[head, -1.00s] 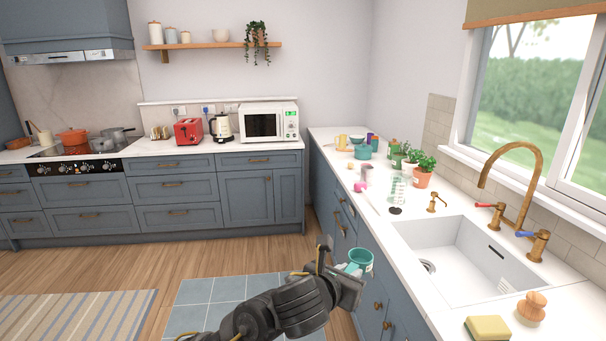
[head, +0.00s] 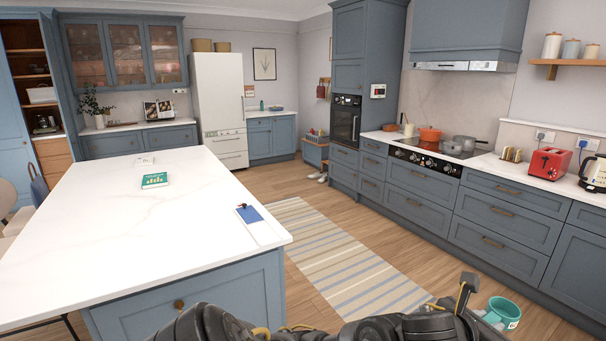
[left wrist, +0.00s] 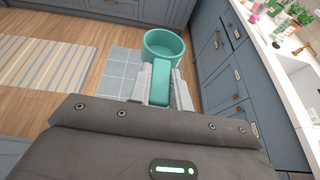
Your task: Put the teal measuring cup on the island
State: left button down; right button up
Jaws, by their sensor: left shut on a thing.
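The teal measuring cup (head: 503,312) is at the lower right of the head view. My left gripper (head: 477,312) is shut on its handle and holds it in the air over the floor. In the left wrist view the cup (left wrist: 165,47) is upright, its open top facing up, with the handle (left wrist: 160,84) between the two fingers (left wrist: 160,88). The island (head: 120,235) has a white marble top and blue sides and fills the left of the head view, to the left of the gripper. My right gripper is not in view.
A green book (head: 154,180) and a blue-and-white item (head: 250,215) lie on the island, whose near top is mostly clear. A striped rug (head: 340,262) lies between the island and the stove counter (head: 470,185). A chair (head: 10,200) stands at the far left.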

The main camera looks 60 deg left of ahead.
aim_at(73, 237)
jog(key=u, duration=3)
jog(key=i, duration=1.65)
